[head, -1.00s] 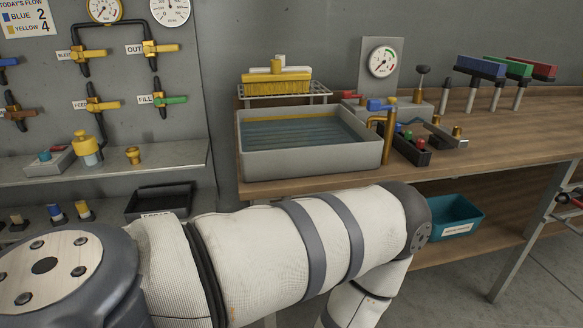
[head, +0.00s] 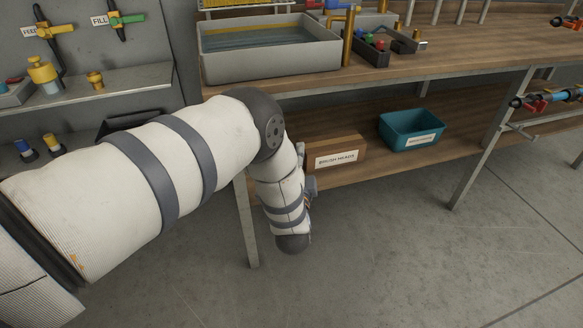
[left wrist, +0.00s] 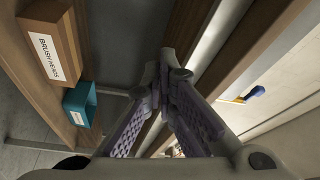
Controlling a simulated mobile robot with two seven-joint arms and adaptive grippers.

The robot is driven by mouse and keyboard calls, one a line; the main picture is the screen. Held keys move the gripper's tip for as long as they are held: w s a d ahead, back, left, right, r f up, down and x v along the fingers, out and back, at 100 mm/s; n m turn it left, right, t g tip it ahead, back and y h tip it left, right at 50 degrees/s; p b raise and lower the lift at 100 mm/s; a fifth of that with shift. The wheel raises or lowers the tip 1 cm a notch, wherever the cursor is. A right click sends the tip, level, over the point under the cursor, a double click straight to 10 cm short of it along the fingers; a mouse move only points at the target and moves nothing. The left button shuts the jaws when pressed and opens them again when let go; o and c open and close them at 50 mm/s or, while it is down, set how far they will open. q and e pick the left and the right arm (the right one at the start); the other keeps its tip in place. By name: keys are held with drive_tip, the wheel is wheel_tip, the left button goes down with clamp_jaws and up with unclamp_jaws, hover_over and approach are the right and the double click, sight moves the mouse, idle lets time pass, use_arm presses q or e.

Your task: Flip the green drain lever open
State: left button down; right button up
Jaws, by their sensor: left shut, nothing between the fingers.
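No lever labelled as a drain can be made out in these views. A green lever (head: 132,19) is on the wall panel at the upper left of the head view, beside a FILL label. My left gripper (left wrist: 166,62) shows in the left wrist view, with its fingertips together and nothing between them. In the head view my left arm bends down in front of the workbench and the gripper is mostly hidden behind the forearm. The gripper is near the bench's underside, apart from the green lever. My right gripper is not in view.
The workbench (head: 470,75) carries a grey water basin (head: 270,68). On its lower shelf are a wooden brush-heads box (head: 336,153) and a teal bin (head: 411,130). The floor at the lower right is clear.

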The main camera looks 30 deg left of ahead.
use_arm(q)
drive_tip(key=a, duration=0.2)
drive_tip(key=s+a+f, duration=0.1)
drive_tip(key=shift+a+p, duration=0.35)
drive_tip(key=shift+a, duration=0.05)
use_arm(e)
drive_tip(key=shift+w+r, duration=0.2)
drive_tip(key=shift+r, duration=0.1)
use_arm(q)
drive_tip(key=m, duration=0.1)
drive_tip(key=s+a+f+m+h, duration=0.1)
drive_tip(key=m, duration=0.1)
drive_tip(key=shift+s+a+g+p, duration=0.1)
drive_tip(key=shift+s+g+p, duration=0.05)
drive_tip(key=shift+g+p, duration=0.25)
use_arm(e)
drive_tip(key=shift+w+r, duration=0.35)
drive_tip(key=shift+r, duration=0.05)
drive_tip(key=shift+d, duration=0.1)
